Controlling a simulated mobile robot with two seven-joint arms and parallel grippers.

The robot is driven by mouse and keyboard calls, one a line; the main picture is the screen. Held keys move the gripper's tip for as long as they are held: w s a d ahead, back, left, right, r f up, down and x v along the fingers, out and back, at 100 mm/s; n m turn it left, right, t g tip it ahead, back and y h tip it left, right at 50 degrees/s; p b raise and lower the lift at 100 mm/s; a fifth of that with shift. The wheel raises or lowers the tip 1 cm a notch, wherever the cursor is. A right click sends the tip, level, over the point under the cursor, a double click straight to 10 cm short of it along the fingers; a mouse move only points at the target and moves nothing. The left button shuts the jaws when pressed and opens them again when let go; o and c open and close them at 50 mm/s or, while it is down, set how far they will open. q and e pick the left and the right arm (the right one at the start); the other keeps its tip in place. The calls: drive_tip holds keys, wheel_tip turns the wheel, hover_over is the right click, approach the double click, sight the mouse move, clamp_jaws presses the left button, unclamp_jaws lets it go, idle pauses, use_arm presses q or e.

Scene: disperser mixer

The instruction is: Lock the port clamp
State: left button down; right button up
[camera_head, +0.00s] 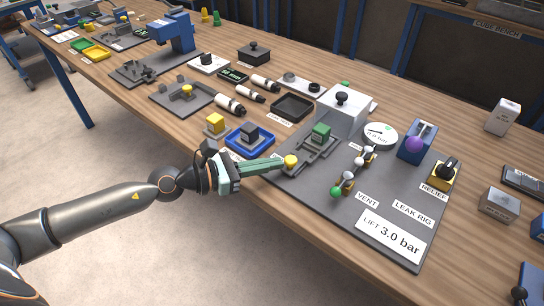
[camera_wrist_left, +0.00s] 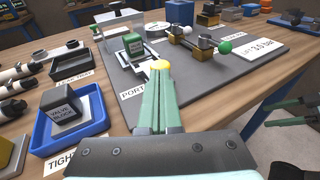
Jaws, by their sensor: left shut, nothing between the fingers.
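The port clamp is a dark grey fixture (camera_head: 305,147) on the grey rig plate, with a yellow knob (camera_head: 290,161) on its near end. A green block (camera_head: 320,132) sits in the fixture; it also shows in the left wrist view (camera_wrist_left: 134,45). My left gripper (camera_head: 283,164) is shut and empty, its green fingertips right at the yellow knob. In the left wrist view the knob (camera_wrist_left: 160,65) shows just beyond the fingertips; I cannot tell whether they touch. My right gripper (camera_wrist_left: 285,114) shows at the right edge of the left wrist view, its fingers apart, away from the clamp.
A blue tray (camera_head: 233,145) with a grey valve block lies left of the clamp. A clear box (camera_head: 341,115) with a black knob stands behind it. Valves with a green ball handle (camera_head: 336,192) are to the right.

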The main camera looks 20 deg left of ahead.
sight(300, 154)
use_arm(q)
drive_tip(key=shift+w+d+f, duration=0.1)
drive_tip(key=shift+w+d, duration=0.1)
drive_tip(key=shift+d, duration=0.05)
drive_tip(key=shift+w, duration=0.1)
drive_tip(key=w, duration=0.2)
drive_tip(key=w+d+p, duration=0.1)
drive_tip(key=w, duration=0.1)
drive_tip(key=shift+d, duration=0.2)
drive_tip(key=shift+r, duration=0.2)
drive_tip(key=shift+a, duration=0.1)
